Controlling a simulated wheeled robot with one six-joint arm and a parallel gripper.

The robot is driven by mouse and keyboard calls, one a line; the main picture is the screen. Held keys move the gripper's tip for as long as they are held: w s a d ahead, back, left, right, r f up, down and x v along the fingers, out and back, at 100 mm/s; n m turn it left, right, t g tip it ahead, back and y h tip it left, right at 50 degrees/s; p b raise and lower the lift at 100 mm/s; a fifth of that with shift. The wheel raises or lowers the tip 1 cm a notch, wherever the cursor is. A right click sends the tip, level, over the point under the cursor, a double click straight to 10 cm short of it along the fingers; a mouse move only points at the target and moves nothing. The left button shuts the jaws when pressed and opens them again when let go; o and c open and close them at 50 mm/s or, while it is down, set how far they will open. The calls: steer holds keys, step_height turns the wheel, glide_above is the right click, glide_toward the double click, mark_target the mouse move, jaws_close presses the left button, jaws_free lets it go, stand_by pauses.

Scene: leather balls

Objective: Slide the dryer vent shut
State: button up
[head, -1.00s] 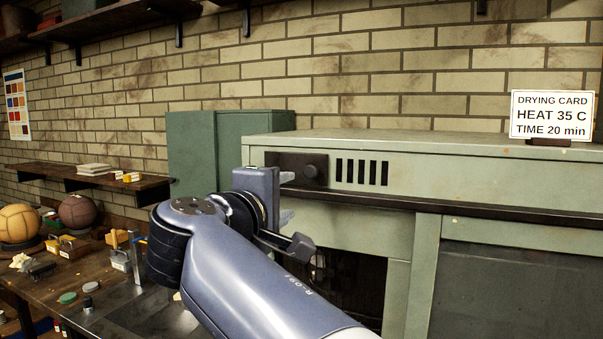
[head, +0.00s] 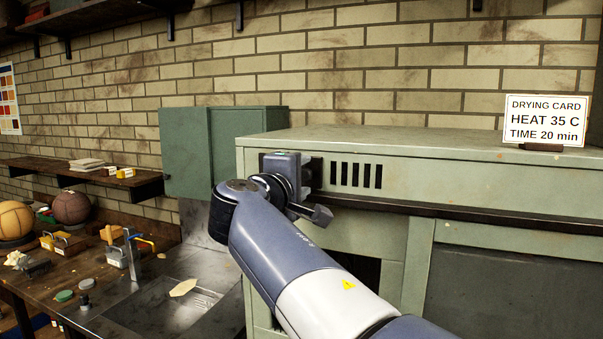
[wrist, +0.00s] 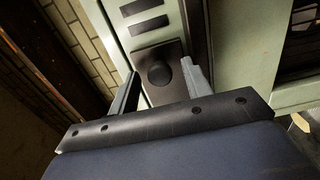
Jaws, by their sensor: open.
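The dryer (head: 420,165) is a pale green metal cabinet. Its vent slots (head: 355,174) show as several dark upright openings on the front; two show in the wrist view (wrist: 147,27). The dark vent slide plate (wrist: 172,52) with its round black knob (wrist: 159,74) sits beside the slots, to their left in the head view. There the plate (head: 317,172) is mostly hidden behind my gripper (head: 303,172). In the wrist view my gripper (wrist: 161,70) is open, with one finger on each side of the knob. I cannot tell whether either finger touches it.
A drying card (head: 544,120) stands on the dryer top. A green cabinet (head: 188,152) is left of the dryer. The workbench (head: 95,300) at left holds balls (head: 71,207), a sink (head: 165,305) and small tools. A dark ledge (head: 460,212) runs below the vent panel.

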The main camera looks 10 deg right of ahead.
steer(key=shift+c, duration=0.5)
jaws_close()
